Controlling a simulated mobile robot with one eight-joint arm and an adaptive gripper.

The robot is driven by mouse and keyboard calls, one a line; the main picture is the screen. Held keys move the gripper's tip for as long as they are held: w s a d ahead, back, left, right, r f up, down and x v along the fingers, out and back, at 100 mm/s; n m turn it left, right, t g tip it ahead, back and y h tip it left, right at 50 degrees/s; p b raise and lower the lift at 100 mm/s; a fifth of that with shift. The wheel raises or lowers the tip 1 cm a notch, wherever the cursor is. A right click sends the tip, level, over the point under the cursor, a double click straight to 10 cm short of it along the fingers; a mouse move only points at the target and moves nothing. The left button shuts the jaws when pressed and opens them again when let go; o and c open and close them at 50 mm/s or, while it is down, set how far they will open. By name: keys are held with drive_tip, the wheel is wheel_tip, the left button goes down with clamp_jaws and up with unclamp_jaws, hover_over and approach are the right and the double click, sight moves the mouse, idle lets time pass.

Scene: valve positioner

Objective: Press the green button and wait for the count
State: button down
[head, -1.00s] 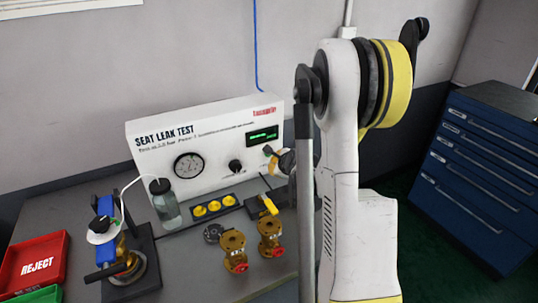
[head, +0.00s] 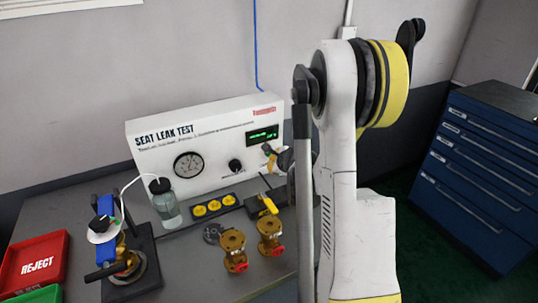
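The white "SEAT LEAK TEST" panel (head: 212,150) stands at the back of the bench. Its small dark display (head: 262,135) shows green text too small to read. My gripper (head: 268,152) is at the right side of the panel, just below the display. It is small and partly hidden by my arm, so I cannot tell whether its fingers are open or shut, or whether it touches the panel. I see no green button; that part of the panel is covered by my gripper and arm. A round gauge (head: 188,165) and a black knob (head: 235,166) are on the panel.
A clear bottle (head: 165,205) with a white tube stands before the panel. A valve in a black fixture (head: 147,235), brass valves (head: 233,250) and a yellow-handled part (head: 267,203) are on the bench. A red REJECT tray (head: 52,246) is at left, blue drawers (head: 480,160) at right.

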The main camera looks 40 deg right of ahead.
drive_tip(key=shift+w, duration=0.1)
idle(0.6)
drive_tip(key=shift+w+d, duration=0.1)
drive_tip(key=shift+w, duration=0.2)
drive_tip(key=shift+w+d, duration=0.1)
drive_tip(key=shift+w, duration=0.35)
idle(0.5)
drive_tip(key=shift+s, duration=0.15)
idle(0.3)
drive_tip(key=shift+s+a+b, duration=0.2)
drive_tip(key=shift+s+b, duration=0.2)
drive_tip(key=shift+s, duration=0.3)
drive_tip(key=shift+s, duration=0.1)
drive_tip(key=shift+s+a+b, duration=0.15)
drive_tip(key=shift+s+a, duration=0.05)
drive_tip(key=shift+s, duration=0.6)
drive_tip(key=shift+s+a+b, duration=0.1)
drive_tip(key=shift+s+a, duration=0.1)
drive_tip(key=shift+s, duration=0.55)
drive_tip(key=shift+s+a+b, duration=0.15)
drive_tip(key=shift+s+a, duration=0.05)
drive_tip(key=shift+s, duration=0.6)
